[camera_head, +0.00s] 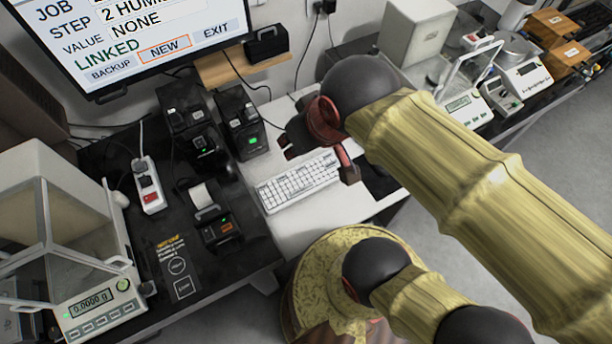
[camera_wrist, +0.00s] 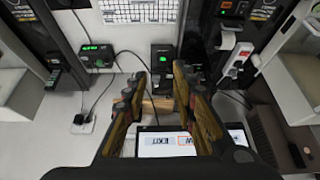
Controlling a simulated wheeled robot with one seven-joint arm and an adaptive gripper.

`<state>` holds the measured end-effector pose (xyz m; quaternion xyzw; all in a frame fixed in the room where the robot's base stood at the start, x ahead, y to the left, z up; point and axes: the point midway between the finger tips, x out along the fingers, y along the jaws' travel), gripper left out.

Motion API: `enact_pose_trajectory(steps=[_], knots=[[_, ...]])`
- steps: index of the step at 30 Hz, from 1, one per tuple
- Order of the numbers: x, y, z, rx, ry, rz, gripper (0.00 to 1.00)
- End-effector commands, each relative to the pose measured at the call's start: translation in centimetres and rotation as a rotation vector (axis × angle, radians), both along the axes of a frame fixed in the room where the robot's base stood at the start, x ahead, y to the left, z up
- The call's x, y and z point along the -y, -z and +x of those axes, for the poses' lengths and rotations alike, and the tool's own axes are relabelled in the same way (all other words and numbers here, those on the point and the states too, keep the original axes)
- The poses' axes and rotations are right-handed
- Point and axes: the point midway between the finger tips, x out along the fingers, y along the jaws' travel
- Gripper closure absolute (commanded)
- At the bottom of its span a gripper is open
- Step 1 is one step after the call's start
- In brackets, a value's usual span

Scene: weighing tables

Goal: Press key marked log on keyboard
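A white keyboard (camera_head: 297,183) lies on the white middle table, and its key labels are too small to read, so I cannot pick out the log key. My gripper (camera_head: 345,166) hangs above the table near the keyboard's right end, apart from the keys as far as I can tell. In the wrist view the keyboard (camera_wrist: 130,11) shows at the top edge, beyond the fingers. There my gripper (camera_wrist: 160,82) is open, its two fingers apart with nothing between them.
A monitor (camera_head: 140,35) above shows LINKED, with NEW outlined in orange. Black devices (camera_head: 241,125) stand behind and left of the keyboard. A label printer (camera_head: 212,222) and a balance (camera_head: 95,305) stand on the dark left table. Another balance (camera_head: 462,104) stands right.

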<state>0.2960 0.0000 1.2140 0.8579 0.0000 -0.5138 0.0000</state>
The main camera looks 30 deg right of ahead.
Motion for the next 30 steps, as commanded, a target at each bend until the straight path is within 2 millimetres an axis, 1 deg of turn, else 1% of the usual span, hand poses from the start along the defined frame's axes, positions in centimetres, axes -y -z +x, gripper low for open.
enact_pose_trajectory(steps=[2, 13, 30], knots=[[0.00, 0.00, 0.00, 0.000, 0.000, 0.000, 0.79], [0.00, 0.00, 0.00, 0.000, 0.000, 0.000, 1.00], [0.00, 0.00, 0.00, 0.000, 0.000, 0.000, 1.00]])
